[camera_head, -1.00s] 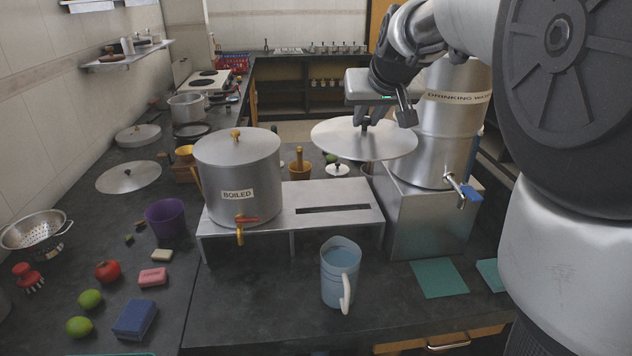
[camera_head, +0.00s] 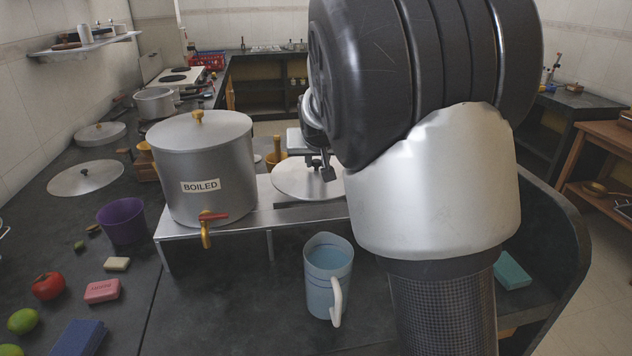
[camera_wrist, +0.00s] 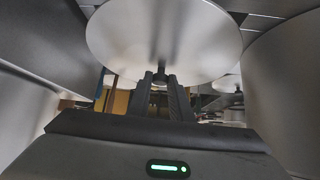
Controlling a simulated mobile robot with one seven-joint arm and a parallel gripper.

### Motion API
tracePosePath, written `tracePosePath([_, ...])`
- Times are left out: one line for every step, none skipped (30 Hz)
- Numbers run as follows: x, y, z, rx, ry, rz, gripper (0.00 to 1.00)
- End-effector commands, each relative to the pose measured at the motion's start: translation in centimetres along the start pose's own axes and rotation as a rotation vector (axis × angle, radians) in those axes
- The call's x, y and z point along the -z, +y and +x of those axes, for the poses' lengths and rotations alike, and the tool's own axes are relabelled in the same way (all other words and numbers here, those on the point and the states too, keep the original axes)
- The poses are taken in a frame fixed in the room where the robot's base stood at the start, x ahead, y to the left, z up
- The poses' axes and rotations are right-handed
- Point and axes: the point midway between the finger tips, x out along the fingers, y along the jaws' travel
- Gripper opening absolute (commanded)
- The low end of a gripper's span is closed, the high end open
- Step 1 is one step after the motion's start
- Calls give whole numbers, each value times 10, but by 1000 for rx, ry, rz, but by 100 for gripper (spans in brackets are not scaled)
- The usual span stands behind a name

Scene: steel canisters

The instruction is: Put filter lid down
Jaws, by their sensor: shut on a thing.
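The filter lid (camera_head: 290,184), a round flat steel disc with a dark knob, is low over the right part of the steel stand (camera_head: 262,222) in the head view. I cannot tell if it touches the stand. My gripper (camera_head: 318,171) is shut on the lid's knob. In the wrist view, the fingers of my gripper (camera_wrist: 160,84) close around the knob and the lid (camera_wrist: 165,38) spreads beyond them. The steel pot marked BOILED (camera_head: 203,185) stands left of the lid with its own lid on. My arm hides the drinking-water container in the head view.
A blue jug (camera_head: 327,275) stands in front of the stand. A purple cup (camera_head: 122,222), another steel lid (camera_head: 86,178), a red tomato (camera_head: 48,286) and sponges lie on the left counter. A wooden mortar (camera_head: 276,158) is behind the stand.

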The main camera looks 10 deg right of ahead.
Motion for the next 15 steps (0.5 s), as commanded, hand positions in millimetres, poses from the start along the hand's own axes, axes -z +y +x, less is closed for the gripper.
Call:
tracePosePath([-3,0,4,0,1,0,0])
tracePosePath([-6,0,6,0,1,0,0])
tracePosePath([-10,0,10,-1,0,0,0])
tracePosePath([-14,1,14,-1,-1,0,0])
tracePosePath([-18,1,17,-1,0,0,0])
tracePosePath([-23,1,23,-1,-1,0,0])
tracePosePath([-27,0,26,-1,-1,0,0])
tracePosePath([-30,0,30,0,-1,0,0])
tracePosePath([-33,0,33,0,0,-1,0])
tracePosePath([-34,0,34,0,0,-1,0])
tracePosePath([-34,0,34,0,1,-1,0])
tracePosePath([-34,0,34,1,2,-1,0])
tracePosePath([-34,0,34,1,2,-1,0])
tracePosePath([-33,0,34,1,3,-1,0])
tracePosePath([-33,0,34,1,2,-1,0])
